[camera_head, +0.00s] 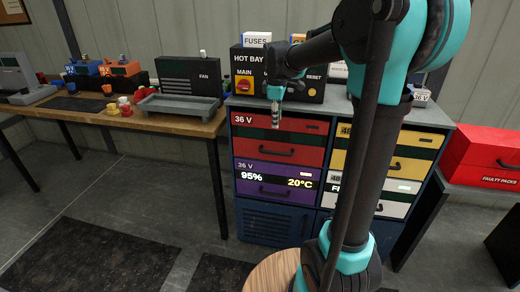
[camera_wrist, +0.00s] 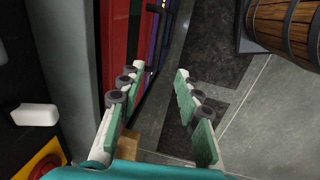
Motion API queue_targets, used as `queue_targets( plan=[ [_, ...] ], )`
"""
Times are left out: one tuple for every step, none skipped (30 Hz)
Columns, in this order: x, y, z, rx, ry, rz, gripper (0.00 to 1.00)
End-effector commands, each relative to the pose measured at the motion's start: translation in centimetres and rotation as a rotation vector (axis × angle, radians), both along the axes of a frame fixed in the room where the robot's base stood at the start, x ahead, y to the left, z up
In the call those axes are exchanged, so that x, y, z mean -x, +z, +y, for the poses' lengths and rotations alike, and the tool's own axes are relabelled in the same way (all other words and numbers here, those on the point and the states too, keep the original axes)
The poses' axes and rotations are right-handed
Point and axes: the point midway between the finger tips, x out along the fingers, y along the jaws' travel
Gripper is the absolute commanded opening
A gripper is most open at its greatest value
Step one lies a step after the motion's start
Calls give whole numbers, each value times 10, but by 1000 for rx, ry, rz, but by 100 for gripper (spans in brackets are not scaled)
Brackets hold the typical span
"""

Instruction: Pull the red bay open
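The red bay (camera_head: 250,146), marked 36 V, is the upper left drawer of a grey-topped cabinet (camera_head: 241,101). Its front looks flush with the cabinet, with a dark handle (camera_head: 283,151) low on it. My gripper (camera_head: 276,120) points down in front of the upper part of the red bay, above the handle. In the wrist view my gripper (camera_wrist: 160,70) has its two fingers spread with nothing between them. There the red front (camera_wrist: 116,45) lies left of the fingers, seen edge-on. I cannot tell whether a finger touches it.
A purple bay (camera_head: 255,180) sits below the red one; yellow and white bays are at right, partly behind my arm. The HOT BAY box (camera_head: 250,62) stands on the cabinet. A wooden barrel (camera_wrist: 288,25) stands on the floor in front. A workbench (camera_head: 175,124) is at left.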

Motion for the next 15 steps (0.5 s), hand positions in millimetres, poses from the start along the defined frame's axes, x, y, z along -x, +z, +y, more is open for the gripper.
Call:
queue_targets(
  plan=[
    [-4, 2, 1, 6, 18, 4, 34],
    [-5, 2, 2, 8, 26, 6, 34],
    [-6, 1, 2, 9, 32, 6, 34],
    [-7, -1, 2, 9, 34, 6, 34],
    [-7, -3, 2, 9, 34, 6, 34],
    [-8, -8, 1, 9, 33, 6, 34],
    [-9, -12, 1, 9, 33, 6, 34],
    [-9, -16, 1, 9, 32, 6, 34],
    [-10, -23, 0, 9, 32, 6, 34],
    [-11, -28, 0, 9, 32, 6, 34],
    [-13, -34, 0, 9, 31, 6, 34],
    [-14, -42, -1, 9, 31, 6, 34],
    [-15, -48, -1, 9, 31, 6, 34],
    [-16, -54, -2, 9, 30, 6, 34],
    [-18, -62, -2, 8, 30, 6, 34]
  ],
)
